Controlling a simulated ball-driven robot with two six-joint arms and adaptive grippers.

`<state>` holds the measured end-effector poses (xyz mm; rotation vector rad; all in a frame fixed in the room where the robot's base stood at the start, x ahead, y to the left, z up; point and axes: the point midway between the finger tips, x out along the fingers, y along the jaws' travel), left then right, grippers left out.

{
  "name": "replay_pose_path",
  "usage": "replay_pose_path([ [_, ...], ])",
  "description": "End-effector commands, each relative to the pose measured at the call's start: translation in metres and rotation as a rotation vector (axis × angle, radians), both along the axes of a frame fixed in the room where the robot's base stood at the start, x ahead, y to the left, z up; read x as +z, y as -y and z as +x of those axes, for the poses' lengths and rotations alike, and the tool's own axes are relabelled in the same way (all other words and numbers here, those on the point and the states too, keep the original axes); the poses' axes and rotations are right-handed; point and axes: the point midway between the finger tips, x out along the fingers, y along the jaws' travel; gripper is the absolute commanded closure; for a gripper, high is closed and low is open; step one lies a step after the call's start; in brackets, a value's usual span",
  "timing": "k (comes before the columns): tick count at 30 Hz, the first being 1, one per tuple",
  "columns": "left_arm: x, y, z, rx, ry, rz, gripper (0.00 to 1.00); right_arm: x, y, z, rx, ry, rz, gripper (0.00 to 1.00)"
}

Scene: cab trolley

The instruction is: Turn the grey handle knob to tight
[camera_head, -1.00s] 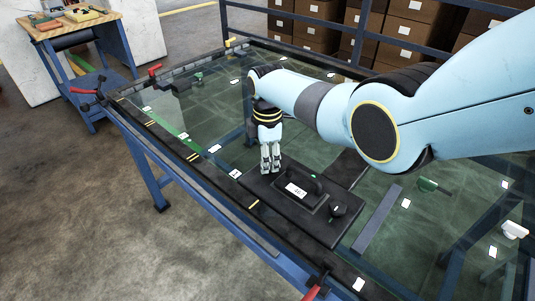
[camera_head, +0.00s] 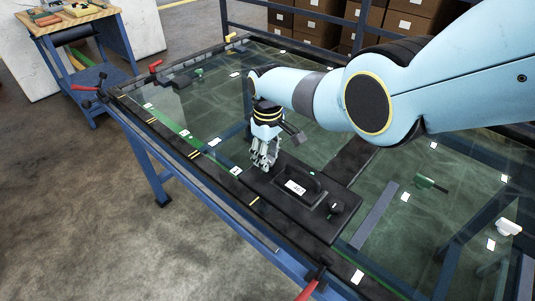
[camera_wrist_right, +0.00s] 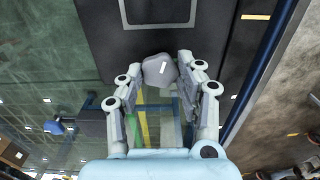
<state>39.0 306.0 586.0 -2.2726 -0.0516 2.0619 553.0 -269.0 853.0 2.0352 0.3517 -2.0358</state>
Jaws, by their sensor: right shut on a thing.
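The grey handle knob (camera_wrist_right: 154,74), lobed and with a white mark on top, sits between the fingertips of my right gripper (camera_wrist_right: 156,66) in the right wrist view. The fingers are shut on it from both sides. In the head view my right gripper (camera_head: 264,164) points down at the far left end of a black plate (camera_head: 284,214), and its fingers hide the knob. The plate carries a black handle (camera_head: 312,182) with a white label (camera_head: 295,188). My left gripper is not in view.
A second, dark knob (camera_head: 337,208) stands at the plate's near right end. The plate lies on a glass sheet (camera_head: 215,110) on a blue-framed trolley. Red-handled clamps (camera_head: 310,288) stand at the edge. A workbench (camera_head: 70,22) is at back left.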

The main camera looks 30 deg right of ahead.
Motion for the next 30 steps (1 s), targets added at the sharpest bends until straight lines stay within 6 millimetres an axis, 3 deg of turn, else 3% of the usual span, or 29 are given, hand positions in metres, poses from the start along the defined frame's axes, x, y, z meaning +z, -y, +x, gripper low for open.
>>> replay_pose_path([
  [30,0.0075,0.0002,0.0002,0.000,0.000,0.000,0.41,0.0007,0.0005,0.0005,-0.954,0.001,-0.001,0.96],
])
